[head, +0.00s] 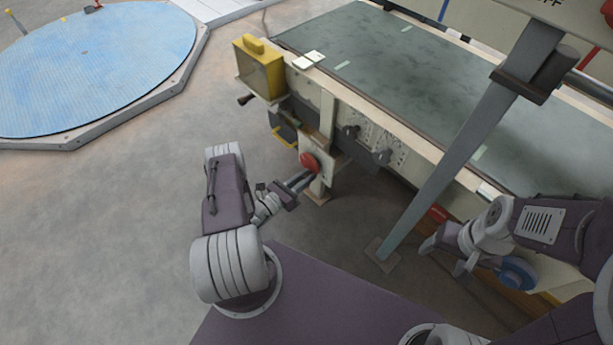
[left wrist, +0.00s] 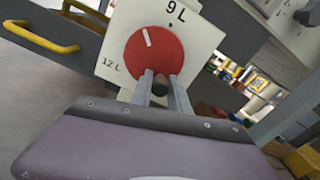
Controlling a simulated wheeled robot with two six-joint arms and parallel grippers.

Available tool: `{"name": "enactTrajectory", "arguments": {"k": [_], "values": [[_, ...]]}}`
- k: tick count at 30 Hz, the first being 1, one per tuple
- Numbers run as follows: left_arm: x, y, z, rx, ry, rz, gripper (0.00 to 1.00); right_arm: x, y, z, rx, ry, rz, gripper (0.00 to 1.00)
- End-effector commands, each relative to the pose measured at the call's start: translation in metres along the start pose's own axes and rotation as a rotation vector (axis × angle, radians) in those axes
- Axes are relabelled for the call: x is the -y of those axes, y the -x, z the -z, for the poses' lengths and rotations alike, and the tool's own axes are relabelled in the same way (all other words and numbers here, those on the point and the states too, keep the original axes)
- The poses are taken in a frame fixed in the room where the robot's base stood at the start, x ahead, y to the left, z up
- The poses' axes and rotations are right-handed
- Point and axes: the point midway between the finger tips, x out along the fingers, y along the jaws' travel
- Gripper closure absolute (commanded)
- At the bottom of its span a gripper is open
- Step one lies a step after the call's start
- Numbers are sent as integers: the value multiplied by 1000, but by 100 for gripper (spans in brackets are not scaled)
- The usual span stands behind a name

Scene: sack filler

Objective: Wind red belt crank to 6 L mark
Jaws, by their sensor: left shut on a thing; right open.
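The red belt crank (head: 309,162) is a round red disc on a pale plate at the conveyor's near end. In the left wrist view the red disc (left wrist: 154,52) has a white line pointing up and slightly left, between the "12 L" mark (left wrist: 111,66) and the "9 L" mark (left wrist: 175,12). No 6 L mark is visible. My left gripper (head: 304,175) is shut on the crank's dark handle (left wrist: 160,86) at the lower edge of the disc; its fingers also show in the left wrist view (left wrist: 159,96). My right gripper (head: 447,258) is open and empty.
A blue round crank (head: 517,273) is beside my right gripper. A grey slanted post (head: 440,182) stands between my arms. A yellow box (head: 259,67) sits at the conveyor corner. The conveyor belt (head: 400,75) is behind. Floor to the left is clear.

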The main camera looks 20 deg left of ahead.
Motion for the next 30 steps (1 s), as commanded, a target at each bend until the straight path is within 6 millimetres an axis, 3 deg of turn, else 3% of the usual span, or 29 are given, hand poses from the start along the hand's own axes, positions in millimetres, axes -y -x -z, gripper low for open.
{"name": "enactTrajectory", "arguments": {"k": [6,12,19,24,30], "values": [[-2,-4,-4,6,-29,6,100,0,0,0,0,0,0,31],[-8,-4,-1,6,-269,6,100,0,5,0,0,0,0,31],[-9,-4,-1,6,-284,6,100,0,5,0,0,0,0,31],[-15,-4,-1,7,-505,4,100,0,10,1,0,0,0,31],[-17,-4,0,7,-538,4,100,0,10,1,0,0,0,31]]}}
